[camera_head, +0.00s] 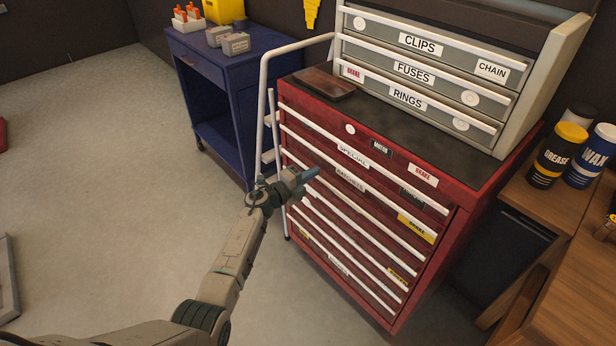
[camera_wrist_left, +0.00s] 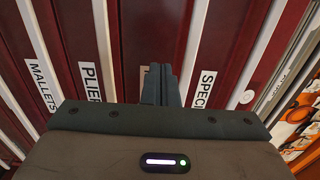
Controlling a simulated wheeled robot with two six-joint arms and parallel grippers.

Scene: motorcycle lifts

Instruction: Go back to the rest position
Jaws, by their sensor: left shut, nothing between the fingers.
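My left gripper (camera_head: 307,174) is shut and empty, in front of the red tool cabinet (camera_head: 457,238) near its upper left drawers. In the left wrist view the closed fingers of my left gripper (camera_wrist_left: 159,86) point at the red drawer fronts, between labels reading "PLIER" and "SPECI", the latter cut off. I cannot tell whether the fingertips touch the cabinet. My right gripper is in neither view.
A grey drawer chest (camera_head: 430,60) and a brown block (camera_head: 323,83) sit on the cabinet. A blue cart (camera_head: 212,95) stands behind at left. A wooden bench (camera_head: 545,205) with several cans is at right. The floor at left is mostly clear.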

